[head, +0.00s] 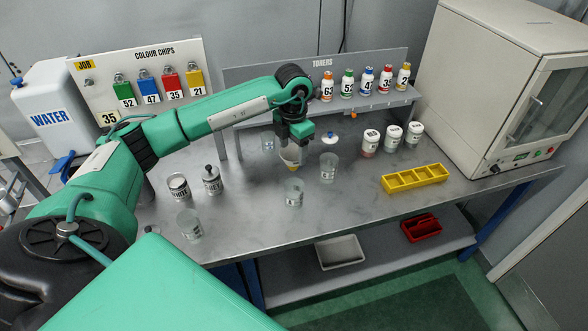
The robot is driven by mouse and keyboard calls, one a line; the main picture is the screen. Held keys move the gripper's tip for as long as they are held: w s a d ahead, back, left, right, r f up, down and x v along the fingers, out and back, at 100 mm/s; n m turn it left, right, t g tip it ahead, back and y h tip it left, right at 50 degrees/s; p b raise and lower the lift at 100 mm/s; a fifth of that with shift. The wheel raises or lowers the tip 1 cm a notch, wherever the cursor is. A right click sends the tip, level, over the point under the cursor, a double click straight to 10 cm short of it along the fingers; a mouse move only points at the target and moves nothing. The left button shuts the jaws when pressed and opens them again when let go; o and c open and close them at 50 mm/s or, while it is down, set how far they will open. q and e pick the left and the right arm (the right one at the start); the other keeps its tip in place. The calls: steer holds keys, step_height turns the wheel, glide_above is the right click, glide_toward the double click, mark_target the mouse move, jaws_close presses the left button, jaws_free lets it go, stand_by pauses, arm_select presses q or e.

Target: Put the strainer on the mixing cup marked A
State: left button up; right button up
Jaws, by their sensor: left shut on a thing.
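My left gripper (292,146) reaches over the middle of the bench, pointing down, and is shut on the strainer (290,157), a small pale cone with a yellowish lower tip. The strainer is held just behind and above a clear mixing cup (293,192) and appears apart from it. A second clear cup (328,168) stands to the right. A third (189,223) stands near the front left edge. Another clear vessel (268,142) is partly seen behind the gripper. The letters on the cups are too small to read surely. My right gripper is out of view.
A toner rack (350,105) stands behind.

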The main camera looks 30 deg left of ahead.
mark_target(293, 163)
arm_select(q)
step_height(293, 163, down, 6)
steer(key=shift+r+p, duration=0.15)
steer(key=shift+p, duration=0.65)
step_height(293, 163, down, 5)
steer(key=shift+r+p, duration=0.2)
steer(key=shift+p, duration=0.6)
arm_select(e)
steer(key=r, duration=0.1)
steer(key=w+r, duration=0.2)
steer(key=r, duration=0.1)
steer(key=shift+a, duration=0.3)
arm_select(q)
steer(key=shift+w+f+b, duration=0.1)
steer(key=shift+f+b, duration=0.45)
steer(key=shift+b, duration=0.05)
steer(key=o, duration=0.9)
steer(key=shift+o, duration=0.2)
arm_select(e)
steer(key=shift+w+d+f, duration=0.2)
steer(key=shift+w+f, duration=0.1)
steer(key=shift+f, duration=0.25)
